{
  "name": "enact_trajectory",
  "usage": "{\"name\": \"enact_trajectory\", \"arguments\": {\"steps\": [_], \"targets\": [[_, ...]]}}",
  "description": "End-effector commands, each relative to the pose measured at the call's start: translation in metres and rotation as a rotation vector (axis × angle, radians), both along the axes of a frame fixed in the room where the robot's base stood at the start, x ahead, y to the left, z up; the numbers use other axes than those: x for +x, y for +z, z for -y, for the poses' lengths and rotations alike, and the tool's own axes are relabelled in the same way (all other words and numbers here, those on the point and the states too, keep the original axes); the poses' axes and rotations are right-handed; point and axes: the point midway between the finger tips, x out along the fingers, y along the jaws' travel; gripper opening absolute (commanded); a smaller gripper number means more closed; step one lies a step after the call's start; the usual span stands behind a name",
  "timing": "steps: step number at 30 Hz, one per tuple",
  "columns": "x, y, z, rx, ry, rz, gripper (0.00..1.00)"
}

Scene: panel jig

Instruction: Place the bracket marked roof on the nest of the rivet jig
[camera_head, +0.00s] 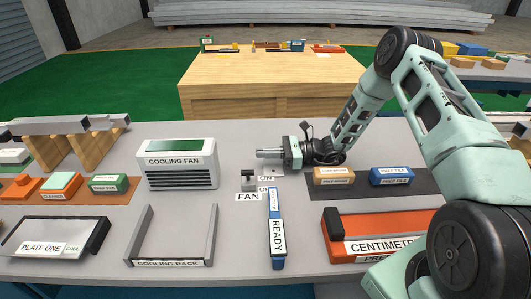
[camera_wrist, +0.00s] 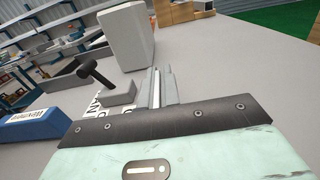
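No bracket that I can read as roof shows in either view, and nothing is legibly marked as the rivet jig or its nest. My gripper (camera_head: 268,154) is level over the grey table, pointing left in the head view. Its fingers look closed together with nothing between them; they also show in the wrist view (camera_wrist: 162,88). A small switch (camera_head: 248,180) with a black lever stands just below and left of the fingers in the head view, apart from them. It shows in the wrist view (camera_wrist: 118,95) left of the fingers.
A white cooling fan box (camera_head: 177,168) stands left of my gripper. A cooling rack (camera_head: 205,240), a blue READY piece (camera_head: 277,222) and an orange CENTIMETRE case (camera_head: 375,238) lie nearer. Plate one (camera_head: 55,237) is far left. A wooden bench (camera_head: 270,75) behind holds small unreadable items.

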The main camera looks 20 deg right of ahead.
Motion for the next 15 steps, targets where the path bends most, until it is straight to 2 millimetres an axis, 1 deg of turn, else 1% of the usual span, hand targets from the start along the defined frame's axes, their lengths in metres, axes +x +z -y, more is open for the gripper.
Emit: {"name": "enact_trajectory", "arguments": {"steps": [5,6,7,8,15], "targets": [[0.0,-0.0041,0.0001,0.0,0.0,-0.001,0.0],[-0.0001,-0.0028,0.0,0.0,0.0,0.0,0.15],[-0.0001,-0.0027,0.0,-0.001,0.0,0.0,0.24],[-0.0001,-0.0027,0.0,-0.001,0.0,0.0,0.26],[-0.0001,-0.0022,0.0,0.0,0.0,-0.001,0.26]]}}
